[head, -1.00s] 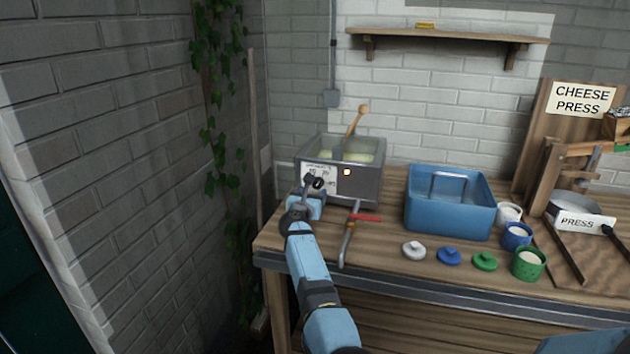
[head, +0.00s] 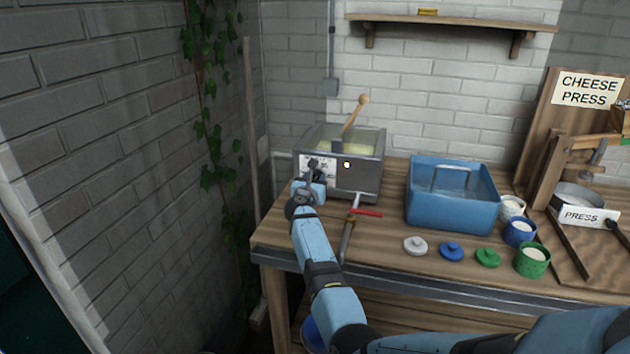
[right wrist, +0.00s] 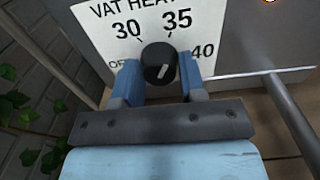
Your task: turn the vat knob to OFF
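The vat (head: 362,178) is a grey metal box at the back left of the bench, with a white heat label (right wrist: 97,22) on its front. The black vat knob (right wrist: 158,60) shows in the right wrist view, below the numbers 30 and 35. The knob's pale pointer mark is on its lower right face; which setting it marks is unclear. My right gripper (right wrist: 160,82) is open, with one finger on each side of the knob and small gaps visible. My left gripper is out of view.
A lit lamp (head: 347,165) is right of the label. A red-handled tap (head: 366,212) juts from the vat front, close to my right arm. A blue tub (head: 450,208), lids and small pots stand to the right. A brick wall (head: 120,150) is left.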

